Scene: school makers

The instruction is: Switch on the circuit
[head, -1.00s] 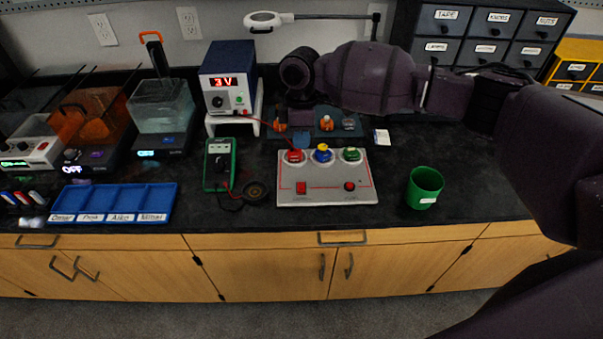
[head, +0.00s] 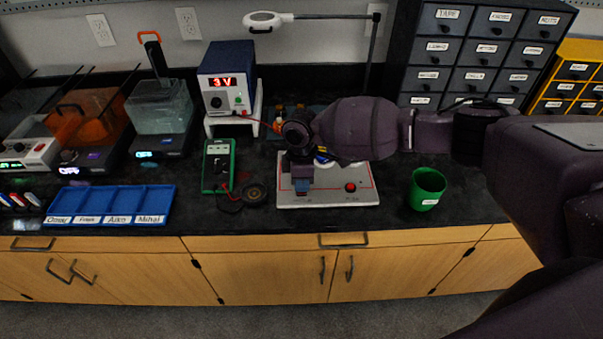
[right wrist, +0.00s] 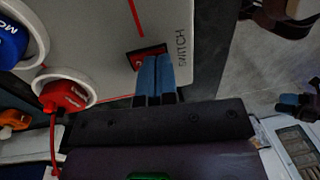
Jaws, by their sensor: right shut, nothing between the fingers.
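The grey circuit board (head: 330,197) lies on the black bench. My right gripper (head: 302,187) is shut and empty over its left part, fingers pointing down, and covers the rocker switch in the head view. In the right wrist view the red switch in its black frame (right wrist: 135,58) shows beside the word SWITCH, partly behind the shut blue fingertips (right wrist: 156,78). I cannot tell whether they touch it. A red round part (right wrist: 66,96) with a red lead and a blue round part (right wrist: 10,42) sit on the board. A small red part (head: 350,187) shows at the board's right. My left gripper is out of view.
The power supply (head: 227,80) reads 3 V behind the board. A green multimeter (head: 217,167) and a blue tray (head: 110,203) stand to the left. A green cup (head: 427,187) stands to the right. Drawer units (head: 470,60) stand at the back right.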

